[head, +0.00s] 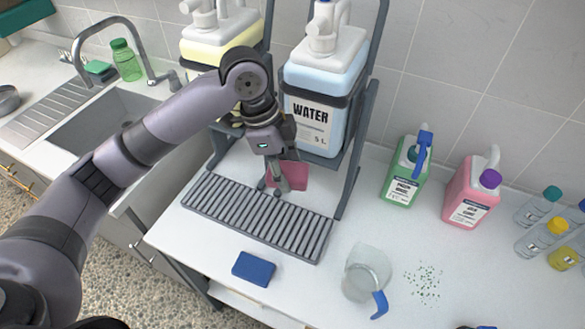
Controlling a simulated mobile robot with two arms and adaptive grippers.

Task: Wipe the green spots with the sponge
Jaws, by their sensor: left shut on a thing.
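My left gripper (277,190) points down at the back of the ribbed drip tray (257,218), below the water tank. It is shut on a pink piece (294,176), partly hidden by the fingers; I cannot tell whether it is a sponge or a cloth. A blue block like a sponge (254,269) lies flat on the white counter in front of the tray. The small green spots (427,283) are scattered on the counter at the right, beside a clear jug. My right gripper is not in view.
The clear jug (366,270) with a blue handle stands left of the spots. A green jug (406,172), a pink jug (472,193) and small bottles (541,238) stand behind them. The water tank (322,95) sits in a grey rack. The sink (105,130) is at left.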

